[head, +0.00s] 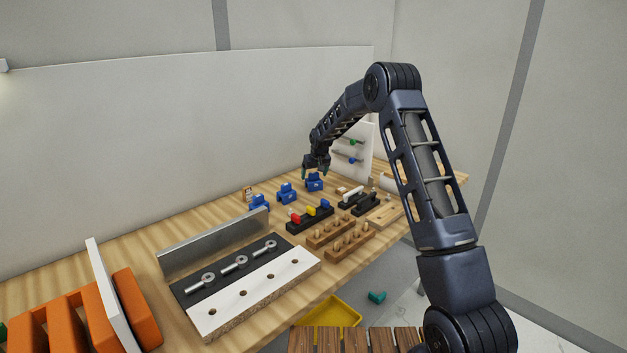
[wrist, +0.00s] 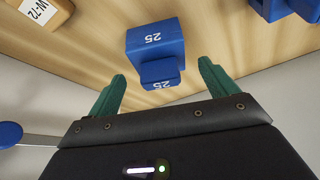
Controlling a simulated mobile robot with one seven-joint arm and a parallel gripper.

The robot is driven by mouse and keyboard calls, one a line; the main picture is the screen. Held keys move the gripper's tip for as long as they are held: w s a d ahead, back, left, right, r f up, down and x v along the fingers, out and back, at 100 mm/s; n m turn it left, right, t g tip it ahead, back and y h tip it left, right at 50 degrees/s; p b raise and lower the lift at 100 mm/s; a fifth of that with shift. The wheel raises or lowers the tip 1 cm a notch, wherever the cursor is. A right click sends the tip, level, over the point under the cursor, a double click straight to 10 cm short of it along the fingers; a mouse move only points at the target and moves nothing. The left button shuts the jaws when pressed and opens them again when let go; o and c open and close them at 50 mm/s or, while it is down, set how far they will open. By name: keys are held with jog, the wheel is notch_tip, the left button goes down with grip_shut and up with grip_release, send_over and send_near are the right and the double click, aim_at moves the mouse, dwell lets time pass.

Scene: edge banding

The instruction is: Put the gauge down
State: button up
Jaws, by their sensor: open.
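A blue stepped block marked 25 (wrist: 155,45), seemingly the gauge, stands on the wooden bench in the wrist view. In the head view it is the blue block (head: 314,182) just below my gripper (head: 316,172), towards the far end of the bench. In the wrist view my gripper (wrist: 161,72) has its two green fingers spread wide, one on each side of the block's smaller step. Gaps show between the fingers and the block, and nothing is held.
Other blue blocks (head: 286,193) stand to the left. A wooden piece labelled W-72 (wrist: 45,12) lies near. Black racks with coloured pieces (head: 309,216) and wooden peg racks (head: 348,242) sit nearer. A white panel with pegs (head: 360,150) stands behind.

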jog(key=s+d+r+m, duration=0.1)
jog(key=s+d+r, duration=0.55)
jog(key=r, duration=0.35)
jog(key=s+d+r, duration=0.5)
jog(key=s+r, duration=0.2)
jog(key=r, duration=0.2)
jog(key=s+d+r+m+h, duration=0.1)
jog(key=s+d+r, duration=0.35)
jog(key=s, duration=0.35)
jog(key=s+d+r, duration=0.4)
jog(key=s+d, duration=0.1)
jog(key=s, duration=0.2)
jog(key=s+d+f+m, duration=0.1)
jog(key=s+d, duration=0.2)
jog(key=s, duration=0.7)
jog(key=s+d+f, duration=0.1)
jog(key=s+d, duration=0.2)
jog(key=s, duration=0.7)
jog(key=s+d+f+m, duration=0.1)
jog(key=s+d, duration=0.3)
jog(key=s, duration=0.7)
jog(key=shift+f+m+t+h, duration=0.3)
